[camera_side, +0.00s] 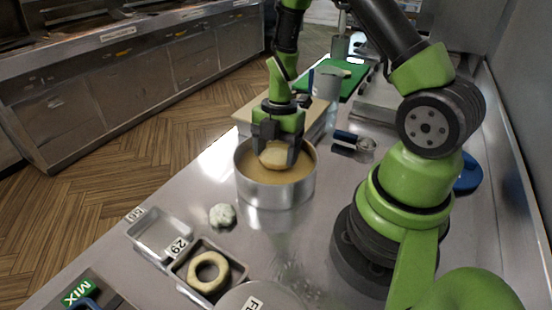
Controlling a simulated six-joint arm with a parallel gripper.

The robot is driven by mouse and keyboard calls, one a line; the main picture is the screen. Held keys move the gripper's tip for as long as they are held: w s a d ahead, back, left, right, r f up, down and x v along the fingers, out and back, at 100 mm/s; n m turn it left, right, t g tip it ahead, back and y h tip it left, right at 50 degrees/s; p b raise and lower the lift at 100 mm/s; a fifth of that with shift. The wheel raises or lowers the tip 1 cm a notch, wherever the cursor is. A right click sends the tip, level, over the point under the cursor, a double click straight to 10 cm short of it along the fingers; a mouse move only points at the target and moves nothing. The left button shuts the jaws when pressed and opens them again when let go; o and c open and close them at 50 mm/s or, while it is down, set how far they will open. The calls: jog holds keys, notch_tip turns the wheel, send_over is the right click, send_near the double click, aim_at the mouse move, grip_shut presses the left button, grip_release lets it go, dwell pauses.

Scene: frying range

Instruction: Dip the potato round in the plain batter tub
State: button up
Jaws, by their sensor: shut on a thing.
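My gripper (276,150) points down over the round metal tub (277,194). It is shut on a pale tan, rounded slice, the potato round (274,154). The tub holds smooth tan batter (298,172). The potato round is within the tub's rim outline, close to the batter surface; I cannot tell whether it touches the batter. No label shows on the side of the tub facing this view.
In front of the tub lie a pale lumpy piece (222,215), a clear empty tray (159,235) and a tray (180,266) with a ring-shaped piece (209,272). A round lid-like disc (262,299) is at the bottom edge.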

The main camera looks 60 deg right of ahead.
aim_at(276, 155)
jog(key=shift+r, duration=2.75)
jog(key=shift+r, duration=1.5)
